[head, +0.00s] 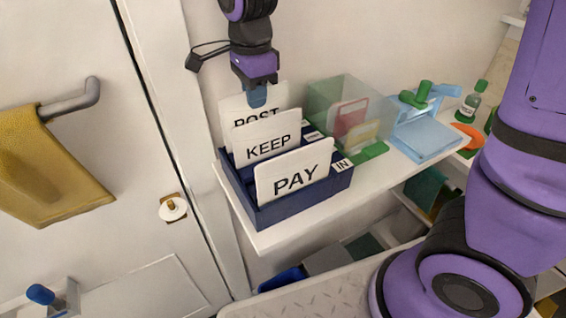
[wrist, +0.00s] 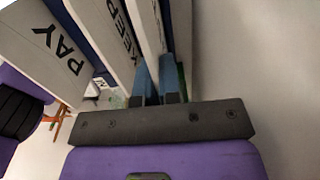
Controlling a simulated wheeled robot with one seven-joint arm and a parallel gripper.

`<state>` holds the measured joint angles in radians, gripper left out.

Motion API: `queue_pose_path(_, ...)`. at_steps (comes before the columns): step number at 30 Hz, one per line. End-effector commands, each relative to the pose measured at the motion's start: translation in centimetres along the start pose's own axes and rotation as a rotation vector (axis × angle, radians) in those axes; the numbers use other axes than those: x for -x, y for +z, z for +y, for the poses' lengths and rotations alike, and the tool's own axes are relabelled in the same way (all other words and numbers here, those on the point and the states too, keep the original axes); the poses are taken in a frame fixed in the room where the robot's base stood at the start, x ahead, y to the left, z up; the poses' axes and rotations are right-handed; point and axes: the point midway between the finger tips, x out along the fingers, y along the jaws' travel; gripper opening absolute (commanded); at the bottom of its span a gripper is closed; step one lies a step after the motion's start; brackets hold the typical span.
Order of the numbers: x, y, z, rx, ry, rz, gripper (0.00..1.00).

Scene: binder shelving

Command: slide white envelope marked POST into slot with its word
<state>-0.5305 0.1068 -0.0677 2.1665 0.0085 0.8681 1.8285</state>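The white envelope marked POST (head: 235,110) stands upright at the back of the dark blue sorter (head: 300,206), behind two other white pieces. Its lower part is hidden, so I cannot see how deep it sits. My gripper (head: 257,97) points down at its top edge. In the wrist view my two blue fingers (wrist: 159,82) lie close together, one on each side of a thin white panel that appears to be this envelope. They look shut on it.
White pieces marked KEEP (head: 267,140) and PAY (head: 293,173) stand in front in the sorter. An IN label (head: 343,165) is on its right side. A clear box (head: 345,105) and a light blue tray (head: 425,138) stand right on the white shelf (head: 310,217).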

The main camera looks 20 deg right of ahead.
Motion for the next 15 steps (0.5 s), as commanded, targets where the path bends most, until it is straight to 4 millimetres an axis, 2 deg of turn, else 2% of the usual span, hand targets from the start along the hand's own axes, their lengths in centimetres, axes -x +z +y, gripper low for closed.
queue_pose_path(15,-1.4,0.0,0.0,0.000,0.002,0.000,0.00)
